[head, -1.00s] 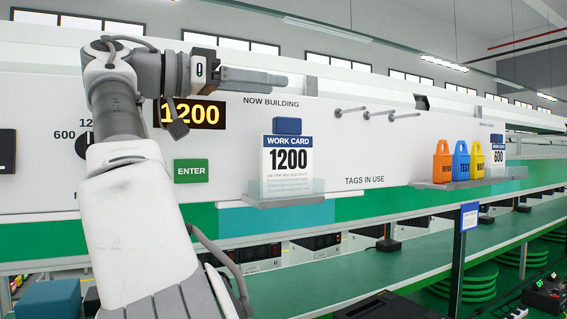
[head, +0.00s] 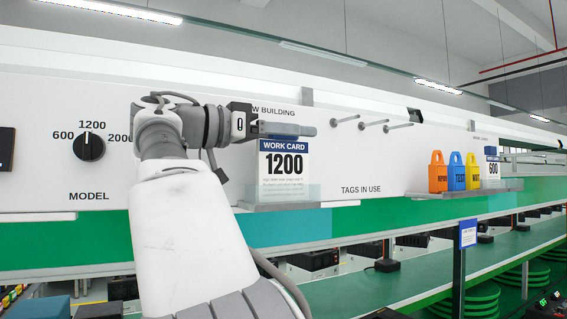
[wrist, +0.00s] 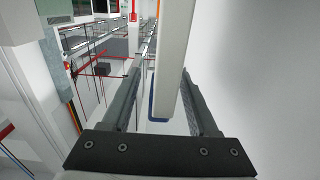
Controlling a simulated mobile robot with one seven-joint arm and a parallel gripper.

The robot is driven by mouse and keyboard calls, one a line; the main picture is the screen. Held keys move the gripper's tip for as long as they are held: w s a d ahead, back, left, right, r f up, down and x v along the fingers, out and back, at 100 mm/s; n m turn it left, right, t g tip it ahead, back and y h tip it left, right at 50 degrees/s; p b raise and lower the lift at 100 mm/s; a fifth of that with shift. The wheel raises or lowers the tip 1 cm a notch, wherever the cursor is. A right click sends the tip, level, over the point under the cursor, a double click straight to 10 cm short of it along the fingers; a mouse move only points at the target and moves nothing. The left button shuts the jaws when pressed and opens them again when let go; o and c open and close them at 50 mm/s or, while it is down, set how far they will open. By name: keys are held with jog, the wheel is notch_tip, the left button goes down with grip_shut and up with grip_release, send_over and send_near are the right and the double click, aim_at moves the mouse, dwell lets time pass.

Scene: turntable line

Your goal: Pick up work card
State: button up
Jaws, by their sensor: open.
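The work card (head: 284,172) is white with a blue header and reads 1200. It stands upright in a clear holder (head: 275,206) on the white panel. My gripper (head: 303,129) is open, level with the card's top, and hides the card's blue top tab in the head view. In the wrist view, a pale bar with a blue edge (wrist: 172,60) lies between my open fingers (wrist: 160,85). I cannot tell whether either finger touches it.
A second card reading 600 (head: 493,170) stands at right beside orange, blue and yellow tags (head: 458,172) on a shelf (head: 465,194). Bare pegs (head: 372,125) stick out of the panel above. A model knob (head: 89,146) is at left. A green bench (head: 420,262) runs below.

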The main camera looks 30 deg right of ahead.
jog(key=shift+d, duration=0.7)
grip_shut()
dwell(0.9)
